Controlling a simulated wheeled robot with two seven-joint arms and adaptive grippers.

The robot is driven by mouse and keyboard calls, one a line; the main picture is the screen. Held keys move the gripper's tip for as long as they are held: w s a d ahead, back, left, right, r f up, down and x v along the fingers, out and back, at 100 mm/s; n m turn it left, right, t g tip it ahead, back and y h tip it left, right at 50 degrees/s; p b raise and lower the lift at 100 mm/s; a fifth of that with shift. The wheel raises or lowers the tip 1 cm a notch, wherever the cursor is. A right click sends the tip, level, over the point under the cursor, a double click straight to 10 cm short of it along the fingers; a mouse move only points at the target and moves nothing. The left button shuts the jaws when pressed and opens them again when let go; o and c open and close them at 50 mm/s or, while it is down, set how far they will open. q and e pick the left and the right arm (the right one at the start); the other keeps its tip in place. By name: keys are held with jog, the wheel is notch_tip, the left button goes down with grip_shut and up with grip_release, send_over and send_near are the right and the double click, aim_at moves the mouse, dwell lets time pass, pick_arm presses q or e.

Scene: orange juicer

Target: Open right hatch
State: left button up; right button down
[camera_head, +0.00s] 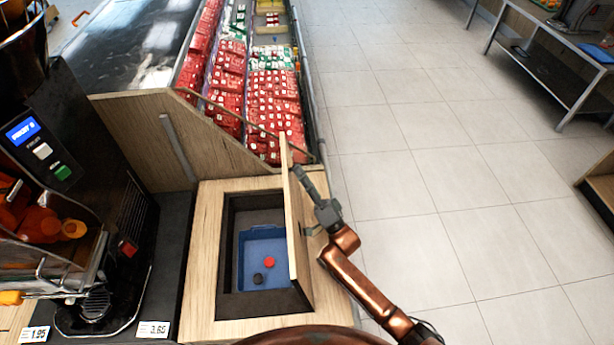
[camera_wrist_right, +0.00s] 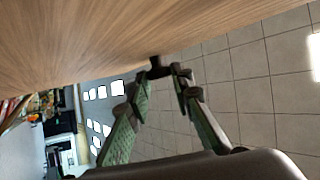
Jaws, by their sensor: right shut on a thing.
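The right hatch (camera_head: 296,235) is a wooden lid standing nearly upright on the right side of a wooden counter box. The square opening beside it shows a blue bin (camera_head: 265,245) inside. My right gripper (camera_head: 306,178) is at the lid's outer face, on the right. In the right wrist view, the gripper (camera_wrist_right: 165,76) is shut on a small dark handle (camera_wrist_right: 158,66) next to the hatch's wooden face (camera_wrist_right: 130,40). The exact contact is small and partly hidden. My left gripper is not in view.
A black juicer (camera_head: 100,200) with oranges stands to the left. A display of red packages (camera_head: 270,105) lies behind the box. Tiled floor (camera_head: 430,170) is open on the right, with a table (camera_head: 550,75) at the far right. A red and a dark round item lie in the bin.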

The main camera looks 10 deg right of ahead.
jog(key=shift+d+f, duration=0.1)
jog(key=shift+f, duration=0.1)
jog(key=c, duration=2.1)
grip_release()
jog(key=o, duration=0.3)
jog(key=shift+d+r, duration=0.1)
jog(key=shift+o, duration=0.2)
jog(key=v, duration=1.2)
jog(key=shift+s, duration=0.1)
